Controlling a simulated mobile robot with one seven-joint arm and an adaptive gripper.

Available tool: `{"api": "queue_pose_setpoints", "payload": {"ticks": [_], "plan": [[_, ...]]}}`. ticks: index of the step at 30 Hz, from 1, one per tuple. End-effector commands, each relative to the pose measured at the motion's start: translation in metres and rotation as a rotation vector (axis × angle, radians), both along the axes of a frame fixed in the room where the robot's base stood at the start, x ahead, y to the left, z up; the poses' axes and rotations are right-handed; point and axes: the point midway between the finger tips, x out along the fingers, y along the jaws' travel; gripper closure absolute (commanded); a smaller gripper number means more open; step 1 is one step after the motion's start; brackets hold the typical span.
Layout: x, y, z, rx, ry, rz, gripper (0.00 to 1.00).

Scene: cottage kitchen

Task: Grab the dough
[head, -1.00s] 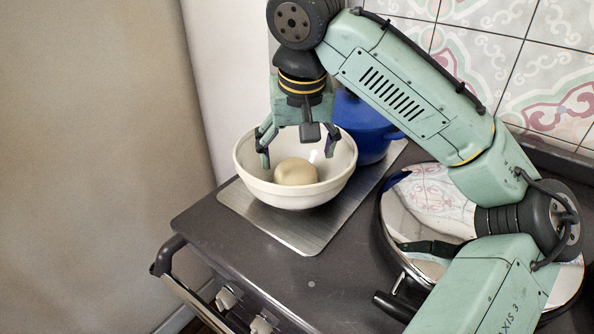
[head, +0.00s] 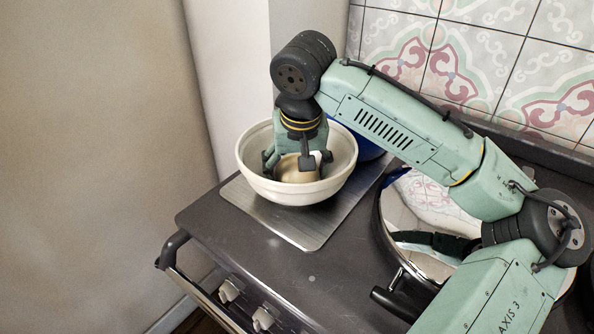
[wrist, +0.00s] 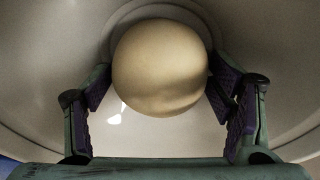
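The dough (wrist: 160,65) is a smooth, pale tan ball. In the head view the dough (head: 297,172) rests low in a cream-white bowl (head: 258,185), partly hidden behind my gripper. My gripper (head: 298,160) is down inside the bowl, pointing downward over the dough. In the wrist view my gripper's purple-padded fingers (wrist: 160,95) stand on either side of the dough, and both pads appear to press against its sides. The underside of the dough is hidden.
The bowl stands on a metal plate (head: 312,236) on the dark stove top (head: 225,245). The tiled wall (head: 480,60) is behind.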

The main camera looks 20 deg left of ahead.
Motion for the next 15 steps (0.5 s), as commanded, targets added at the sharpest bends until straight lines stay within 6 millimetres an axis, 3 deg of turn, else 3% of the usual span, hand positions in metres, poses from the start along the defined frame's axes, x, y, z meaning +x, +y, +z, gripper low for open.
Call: {"api": "queue_pose_setpoints", "payload": {"ticks": [15], "plan": [[0.0001, -0.0002, 0.0004, -0.001, 0.000, 0.000, 0.62]]}}
